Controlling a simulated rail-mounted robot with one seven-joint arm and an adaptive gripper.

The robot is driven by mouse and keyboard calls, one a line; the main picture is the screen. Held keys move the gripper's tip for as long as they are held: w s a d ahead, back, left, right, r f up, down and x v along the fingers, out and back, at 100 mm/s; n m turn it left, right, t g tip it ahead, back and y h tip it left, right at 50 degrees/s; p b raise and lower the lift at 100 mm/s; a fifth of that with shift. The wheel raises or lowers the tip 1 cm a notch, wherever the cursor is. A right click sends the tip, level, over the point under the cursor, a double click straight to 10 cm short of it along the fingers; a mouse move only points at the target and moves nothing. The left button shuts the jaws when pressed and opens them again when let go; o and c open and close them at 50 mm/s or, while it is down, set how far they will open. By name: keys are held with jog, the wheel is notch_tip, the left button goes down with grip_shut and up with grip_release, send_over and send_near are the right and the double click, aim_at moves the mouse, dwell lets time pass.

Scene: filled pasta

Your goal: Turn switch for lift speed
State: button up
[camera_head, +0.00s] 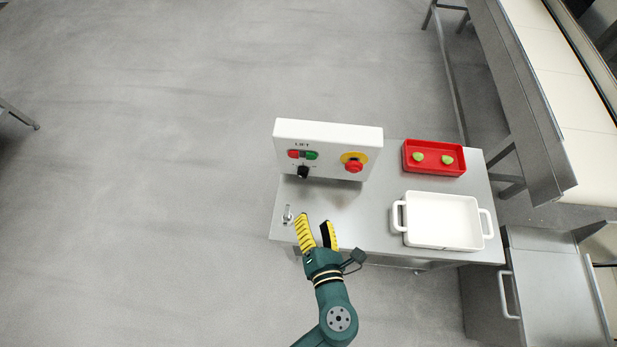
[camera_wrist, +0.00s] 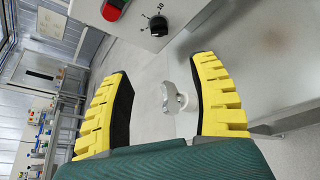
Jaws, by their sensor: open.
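A white control box (camera_head: 328,136) labelled LIFT stands at the back left of the steel table. Its front has a small black rotary switch (camera_head: 303,172) below a red and a green button. In the wrist view the black switch (camera_wrist: 158,26) shows at the top with dial marks and numbers beside it. My gripper (camera_head: 314,219) has yellow, black-padded fingers and is open and empty, in front of and below the switch and apart from it. In the wrist view the finger gap (camera_wrist: 164,65) lies below the switch.
A red emergency stop button (camera_head: 353,165) on yellow is on the box's right side. A small metal fitting (camera_head: 287,215) is at the table's left edge, near my fingers. A white dish (camera_head: 443,245) and red tray (camera_head: 408,170) with two green pieces are at the right.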

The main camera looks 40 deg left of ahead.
aim_at(303, 177)
jog(key=b+x, duration=0.7)
jog(key=x, duration=0.9)
jog(key=shift+w+a, duration=0.1)
jog(key=shift+w, duration=0.05)
grip_shut()
